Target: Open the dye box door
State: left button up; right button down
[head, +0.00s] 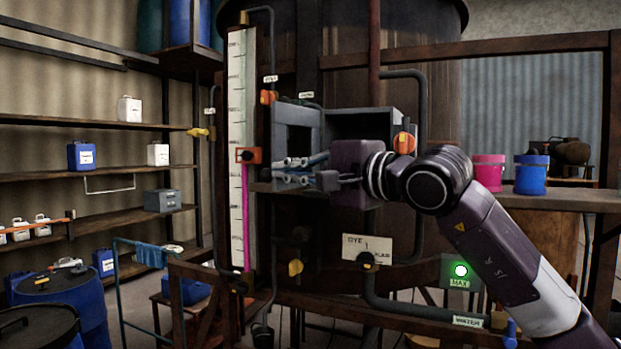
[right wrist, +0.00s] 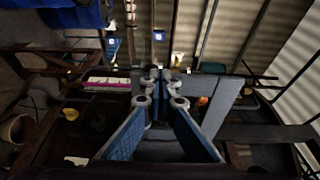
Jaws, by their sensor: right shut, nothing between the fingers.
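The grey dye box (head: 385,117) is mounted on the front of the big dark vat in the head view. Its front shows an open, shadowed inside. A grey framed panel (head: 312,128), which looks like its door, stands swung out at the left of the opening. My right gripper (head: 283,170) reaches across from the right, in front of the box, pointing left. It is shut and empty, low beside the panel; I cannot tell if it touches. In the right wrist view the gripper (right wrist: 161,77) shows near the middle. My left gripper is not in view.
A white gauge board (head: 237,110) with a red slider stands left of the box. An orange knob (head: 404,143) is at the box's right side. Pink (head: 488,172) and blue (head: 531,175) buckets stand at right.

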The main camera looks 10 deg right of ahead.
aim_at(267, 170)
jog(key=shift+m+t+h, duration=0.4)
jog(key=shift+t+h, duration=0.1)
jog(key=shift+h, duration=0.1)
jog(key=w+a+b, duration=0.1)
jog(key=w+a, duration=0.1)
jog(key=a, duration=0.1)
jog(key=shift+a+b, duration=0.25)
jog(key=shift+b, duration=0.1)
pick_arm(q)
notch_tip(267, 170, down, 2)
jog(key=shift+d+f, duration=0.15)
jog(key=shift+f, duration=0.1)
pick_arm(e)
jog(key=shift+w+a+m+t+h, duration=0.25)
jog(key=shift+w+m+t+h, duration=0.05)
jog(key=shift+m+h, duration=0.1)
